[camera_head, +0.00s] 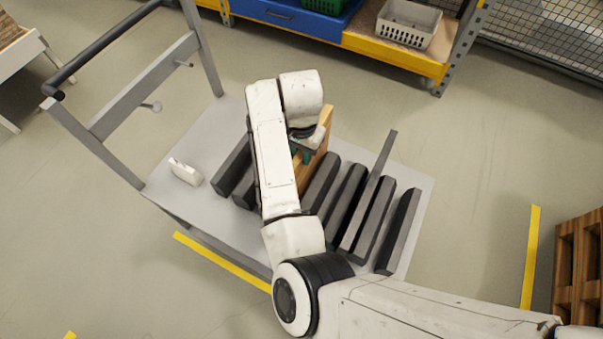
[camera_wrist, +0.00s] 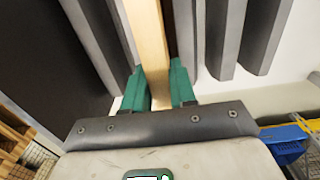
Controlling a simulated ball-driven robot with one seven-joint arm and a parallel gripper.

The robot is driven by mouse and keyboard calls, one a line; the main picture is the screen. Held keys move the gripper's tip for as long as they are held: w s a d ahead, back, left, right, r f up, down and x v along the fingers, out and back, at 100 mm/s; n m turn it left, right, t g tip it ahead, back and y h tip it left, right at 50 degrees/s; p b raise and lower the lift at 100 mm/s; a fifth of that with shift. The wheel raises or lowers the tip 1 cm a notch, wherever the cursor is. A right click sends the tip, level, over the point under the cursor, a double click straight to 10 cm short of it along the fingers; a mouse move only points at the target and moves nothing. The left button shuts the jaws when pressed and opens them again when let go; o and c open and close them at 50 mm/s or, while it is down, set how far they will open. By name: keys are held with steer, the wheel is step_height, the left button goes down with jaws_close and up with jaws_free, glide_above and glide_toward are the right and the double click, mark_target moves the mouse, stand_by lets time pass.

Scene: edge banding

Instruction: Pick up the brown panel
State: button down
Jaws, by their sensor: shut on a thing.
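The brown panel (camera_head: 317,152) stands on edge among the dark grey slots of a grey cart (camera_head: 215,130). It shows as a light wooden strip in the wrist view (camera_wrist: 147,38). My gripper (camera_wrist: 160,82) has its two green fingers on either side of the panel's edge, shut on it. In the head view my gripper (camera_head: 303,153) is at the panel's upper part, and my arm hides much of the panel's left side. I cannot tell whether the panel's lower edge is clear of the cart.
Several dark grey divider bars (camera_head: 345,200) flank the panel. A thin grey panel (camera_head: 376,180) stands between bars on the right. A small white object (camera_head: 186,172) lies on the cart's left. A shelf with bins (camera_head: 408,22) is behind; wooden pallets (camera_head: 580,255) are at right.

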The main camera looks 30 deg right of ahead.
steer(key=shift+r, duration=0.2)
stand_by(0.3)
step_height(320, 180, up, 10)
steer(key=shift+f, duration=0.1)
stand_by(0.4)
stand_by(0.8)
